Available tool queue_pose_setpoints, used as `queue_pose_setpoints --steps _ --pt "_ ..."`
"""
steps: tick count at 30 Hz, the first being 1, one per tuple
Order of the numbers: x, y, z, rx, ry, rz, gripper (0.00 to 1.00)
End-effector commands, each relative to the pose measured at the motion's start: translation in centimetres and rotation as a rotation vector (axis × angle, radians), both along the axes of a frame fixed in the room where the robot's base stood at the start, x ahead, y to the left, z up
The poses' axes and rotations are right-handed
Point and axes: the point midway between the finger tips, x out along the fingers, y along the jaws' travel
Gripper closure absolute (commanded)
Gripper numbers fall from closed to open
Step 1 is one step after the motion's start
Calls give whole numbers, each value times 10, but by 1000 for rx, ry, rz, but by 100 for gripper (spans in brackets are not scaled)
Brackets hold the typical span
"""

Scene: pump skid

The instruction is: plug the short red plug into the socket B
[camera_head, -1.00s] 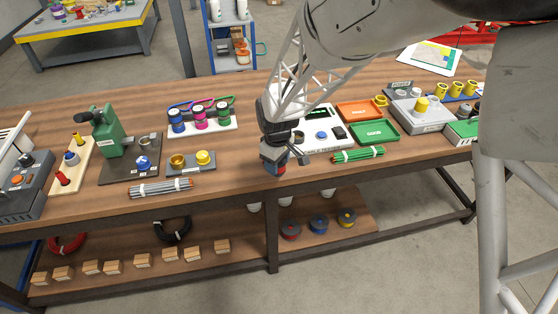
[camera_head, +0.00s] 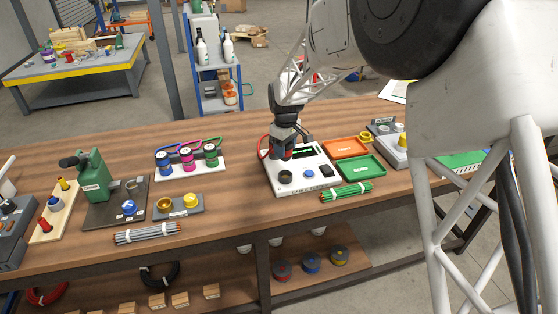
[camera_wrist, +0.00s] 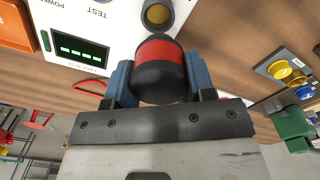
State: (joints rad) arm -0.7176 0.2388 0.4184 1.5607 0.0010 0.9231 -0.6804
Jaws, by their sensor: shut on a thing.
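My gripper (camera_head: 285,153) is over the white test box (camera_head: 290,188) in the head view. In the wrist view my gripper (camera_wrist: 160,75) is shut, its blue-grey fingers on either side of a short, thick plug (camera_wrist: 160,52). The plug is red with a black lower part, and a bit of its red also shows in the head view.
On the box are a blue button (camera_head: 309,174), a black switch (camera_head: 326,170) and a green-lit display (camera_wrist: 80,48). Orange (camera_head: 345,148) and green trays (camera_head: 363,168) stand close on the right. Green rods (camera_head: 346,191) lie in front. Bare wood lies left of the box.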

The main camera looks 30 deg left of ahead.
Motion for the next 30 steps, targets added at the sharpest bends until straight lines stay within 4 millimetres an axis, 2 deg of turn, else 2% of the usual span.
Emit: queue_pose_setpoints --steps 17,30 --pt "3 0 -1 0 0 -1 79" --pt "2 0 -23 -1 1 -1 79"
